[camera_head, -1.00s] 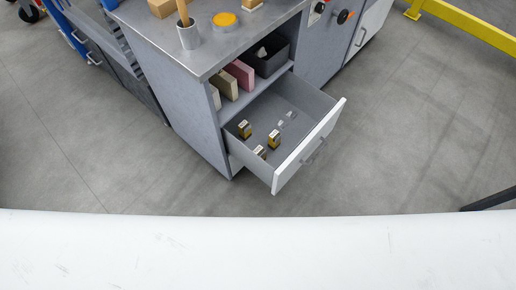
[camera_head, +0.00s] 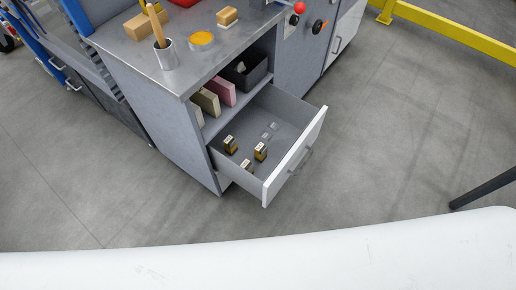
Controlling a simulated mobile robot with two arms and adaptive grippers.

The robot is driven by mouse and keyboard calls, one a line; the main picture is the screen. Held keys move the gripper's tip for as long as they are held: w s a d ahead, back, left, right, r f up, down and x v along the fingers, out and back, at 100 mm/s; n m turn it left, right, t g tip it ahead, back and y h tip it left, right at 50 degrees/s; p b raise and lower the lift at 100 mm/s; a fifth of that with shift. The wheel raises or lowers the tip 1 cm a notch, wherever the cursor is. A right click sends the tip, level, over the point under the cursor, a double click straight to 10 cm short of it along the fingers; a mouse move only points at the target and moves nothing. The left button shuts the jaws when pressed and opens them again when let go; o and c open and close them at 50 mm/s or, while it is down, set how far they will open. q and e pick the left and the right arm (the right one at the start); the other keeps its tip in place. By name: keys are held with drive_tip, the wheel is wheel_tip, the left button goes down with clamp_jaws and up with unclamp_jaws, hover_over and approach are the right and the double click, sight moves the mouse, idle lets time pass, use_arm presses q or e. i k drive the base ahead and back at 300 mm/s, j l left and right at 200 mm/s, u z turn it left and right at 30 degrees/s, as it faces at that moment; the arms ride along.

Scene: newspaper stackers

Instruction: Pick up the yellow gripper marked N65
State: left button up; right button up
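Several small yellow-and-dark pieces lie in an open drawer (camera_head: 290,168) of a grey cabinet. One piece (camera_head: 230,145) is at the drawer's left, one (camera_head: 261,151) near its middle, and one (camera_head: 246,165) nearer the front, partly hidden by the drawer wall. They look like the small yellow grippers, but their markings are too small to read, so I cannot tell which is N65. A small clear or silvery item (camera_head: 270,130) lies deeper in the drawer. Neither of my grippers is in view.
The cabinet's metal top (camera_head: 190,75) holds a cup with a brush (camera_head: 165,52), a round orange tin (camera_head: 201,40) and a wooden block (camera_head: 227,16). Pads and a black bin (camera_head: 246,75) sit on the shelf. A yellow rail (camera_head: 450,28) is at upper right.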

sight(247, 166)
drive_tip(key=i+l+u, duration=0.4)
drive_tip(key=l+u, duration=0.25)
drive_tip(key=i+l+u, duration=0.1)
drive_tip(key=l+u, duration=0.2)
drive_tip(key=l, duration=0.2)
drive_tip(key=l+u, duration=0.3)
drive_tip(key=l, duration=0.15)
drive_tip(key=i+l+u, duration=0.1)
drive_tip(key=l+u, duration=0.25)
drive_tip(key=l, duration=0.15)
